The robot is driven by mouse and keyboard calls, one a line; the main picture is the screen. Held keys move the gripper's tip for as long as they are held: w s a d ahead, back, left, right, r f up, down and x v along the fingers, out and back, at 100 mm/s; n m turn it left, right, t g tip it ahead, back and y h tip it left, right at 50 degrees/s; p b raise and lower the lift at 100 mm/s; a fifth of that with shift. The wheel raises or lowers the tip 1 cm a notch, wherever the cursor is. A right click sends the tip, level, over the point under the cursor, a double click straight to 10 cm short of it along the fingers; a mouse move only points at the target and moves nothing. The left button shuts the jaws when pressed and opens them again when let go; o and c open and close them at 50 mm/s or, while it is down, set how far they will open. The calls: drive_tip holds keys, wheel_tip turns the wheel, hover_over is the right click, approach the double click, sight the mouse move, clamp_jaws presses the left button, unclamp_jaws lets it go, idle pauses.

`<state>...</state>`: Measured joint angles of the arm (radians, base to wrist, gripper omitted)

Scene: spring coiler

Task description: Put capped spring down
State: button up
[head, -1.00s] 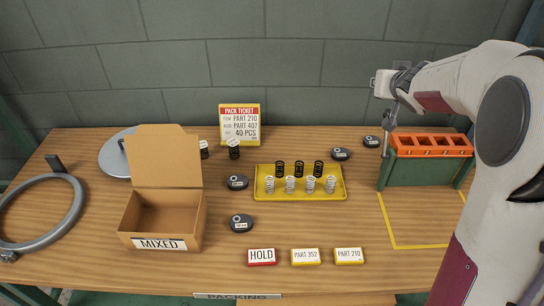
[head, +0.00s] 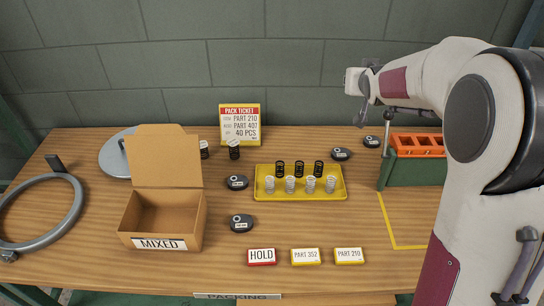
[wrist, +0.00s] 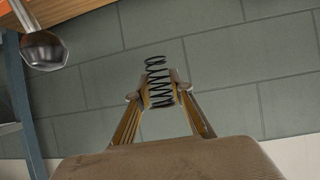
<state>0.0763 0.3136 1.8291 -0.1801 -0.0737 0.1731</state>
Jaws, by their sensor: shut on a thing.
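In the wrist view my gripper (wrist: 160,98) is shut on a dark coil spring (wrist: 155,63). The spring's coils stick out beyond the fingertips, with the grey wall behind. I cannot make out a cap on it. In the head view my gripper (head: 364,114) hangs in the air behind the table's back right, left of the green fixture; the held spring is too small to tell there. A yellow tray (head: 262,194) at the middle holds a row of black springs (head: 299,169) and a row of pale springs (head: 291,185).
The green fixture with orange slots (head: 416,146) stands at right, partly behind my arm. An open MIXED box (head: 160,244) is at left. Dark round discs (head: 237,183) lie around the tray. Two small springs (head: 234,149) stand near the pack ticket (head: 239,122). Label cards (head: 306,257) line the front.

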drive_tip(key=shift+a, duration=2.05)
drive_tip(key=n+y, duration=0.2)
drive_tip(key=y, duration=0.1)
hover_over(272, 156)
wheel_tip(272, 156, down, 3)
wheel_tip(272, 156, down, 11)
drive_tip(key=shift+f, duration=3.1)
drive_tip(key=shift+f, duration=0.1)
drive_tip(key=shift+f, duration=1.75)
drive_tip(key=shift+f, duration=0.15)
